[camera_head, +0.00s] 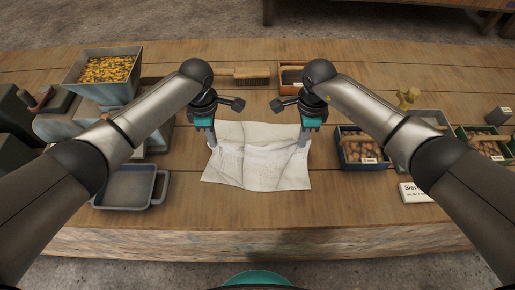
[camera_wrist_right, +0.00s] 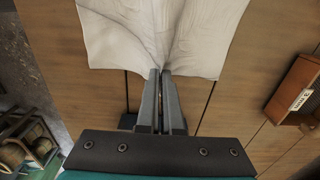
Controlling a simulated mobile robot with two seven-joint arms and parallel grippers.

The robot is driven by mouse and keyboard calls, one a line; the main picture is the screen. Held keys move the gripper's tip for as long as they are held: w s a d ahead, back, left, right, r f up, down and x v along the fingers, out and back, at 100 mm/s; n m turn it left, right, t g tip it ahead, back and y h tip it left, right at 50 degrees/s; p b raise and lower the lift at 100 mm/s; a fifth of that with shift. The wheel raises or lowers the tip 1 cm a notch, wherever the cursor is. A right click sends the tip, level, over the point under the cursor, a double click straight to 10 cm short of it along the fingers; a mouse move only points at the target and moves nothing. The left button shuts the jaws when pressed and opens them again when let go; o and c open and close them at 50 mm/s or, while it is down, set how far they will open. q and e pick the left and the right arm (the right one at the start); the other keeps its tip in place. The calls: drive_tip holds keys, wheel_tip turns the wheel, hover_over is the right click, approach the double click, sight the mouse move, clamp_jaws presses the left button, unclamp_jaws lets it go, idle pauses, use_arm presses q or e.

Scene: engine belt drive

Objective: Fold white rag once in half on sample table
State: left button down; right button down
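The white rag (camera_head: 258,168) lies wrinkled on the wooden sample table, with a ridge running across it between my two grippers. My right gripper (camera_head: 303,141) is at the rag's right edge. In the right wrist view its two fingers (camera_wrist_right: 161,73) are close together, and the rag (camera_wrist_right: 165,30) is gathered into creases at their tips. My left gripper (camera_head: 212,143) points down at the rag's left edge; its fingers look like one narrow bar with the cloth drawn to the tip. The rag's near part lies spread toward the table's front edge.
A grey tray (camera_head: 127,186) and a hopper of yellow grains (camera_head: 105,70) stand at left. A brush (camera_head: 251,73) lies behind the rag. A blue crate (camera_head: 361,149) of brown pieces stands close at right, near a sign card (camera_head: 414,193). The table in front of the rag is clear.

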use_arm(q)
drive_tip(key=shift+r, duration=0.15)
use_arm(e)
drive_tip(key=shift+r, duration=0.15)
